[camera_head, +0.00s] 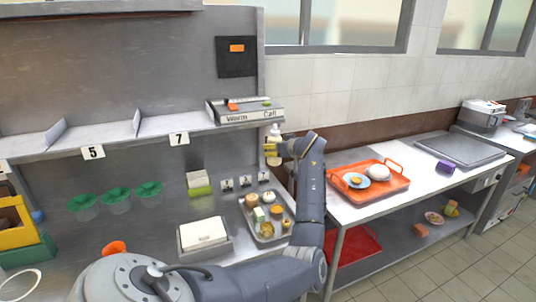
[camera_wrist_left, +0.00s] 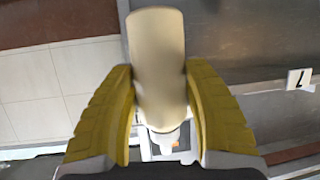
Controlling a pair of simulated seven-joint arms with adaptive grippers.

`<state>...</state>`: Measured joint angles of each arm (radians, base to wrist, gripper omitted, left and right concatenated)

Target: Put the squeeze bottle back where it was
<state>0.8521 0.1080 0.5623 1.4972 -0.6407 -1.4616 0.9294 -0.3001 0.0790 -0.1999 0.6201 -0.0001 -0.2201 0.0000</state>
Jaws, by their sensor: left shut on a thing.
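The squeeze bottle (camera_head: 274,131), pale with a light nozzle, is upright near the right end of the shelf, beside the wall panel's edge. My left gripper (camera_head: 272,149) is shut on it, with the arm reaching up from the bottom. In the left wrist view the bottle (camera_wrist_left: 158,60) is a cream cylinder between the two yellow finger pads of the left gripper (camera_wrist_left: 160,78). Part of the bottle is hidden by the fingers in the head view. My right gripper is in neither view.
The shelf (camera_head: 100,140) has dividers and labels 5 and 7; its bays look empty. A "Warm / Call" box (camera_head: 245,110) sits at its right end. Below are green cups (camera_head: 117,200) and a food tray (camera_head: 267,235). An orange tray (camera_head: 400,185) stands on the right table.

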